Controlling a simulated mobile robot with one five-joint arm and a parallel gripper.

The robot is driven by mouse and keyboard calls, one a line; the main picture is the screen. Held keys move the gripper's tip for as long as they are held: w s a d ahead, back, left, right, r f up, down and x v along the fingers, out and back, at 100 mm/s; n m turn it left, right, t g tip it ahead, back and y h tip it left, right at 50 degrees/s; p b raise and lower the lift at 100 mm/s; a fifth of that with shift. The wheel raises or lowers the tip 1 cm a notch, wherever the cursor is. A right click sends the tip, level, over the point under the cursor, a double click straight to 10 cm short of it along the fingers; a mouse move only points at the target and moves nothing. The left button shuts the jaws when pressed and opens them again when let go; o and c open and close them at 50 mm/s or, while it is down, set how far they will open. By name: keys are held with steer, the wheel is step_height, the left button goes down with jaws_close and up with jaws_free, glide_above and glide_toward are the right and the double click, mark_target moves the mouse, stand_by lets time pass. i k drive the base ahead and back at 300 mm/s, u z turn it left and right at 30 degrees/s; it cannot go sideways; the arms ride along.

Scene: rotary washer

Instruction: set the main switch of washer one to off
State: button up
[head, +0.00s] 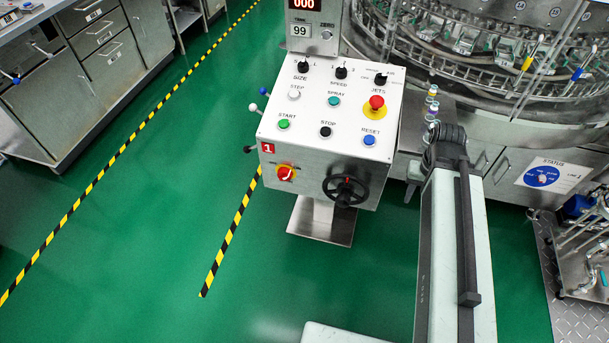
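The control panel of washer one (300,215) stands in the middle of the head view, with a red label "1" (267,148) on its front face. Below and right of the label is a red rotary switch on a yellow plate (286,173), which looks like the main switch. Its handle looks tilted, but its position marks are too small to read. My arm rises from the bottom right, to the right of the panel, and ends in a dark joint. My gripper is not visible, and nothing of mine touches the switch.
A black handwheel (345,190) sticks out right of the switch. The sloped top carries knobs, push buttons and a red emergency button (376,103). Levers with ball ends stick out at the panel's left side. Green floor (150,240) is clear in front and left. The round washer (480,50) stands behind right.

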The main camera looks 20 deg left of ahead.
mark_target(284, 173)
steer(key=u, duration=2.95)
steer(key=k, duration=1.25)
steer(key=u, duration=0.5)
steer(key=i, duration=1.05)
steer(key=u, duration=0.05)
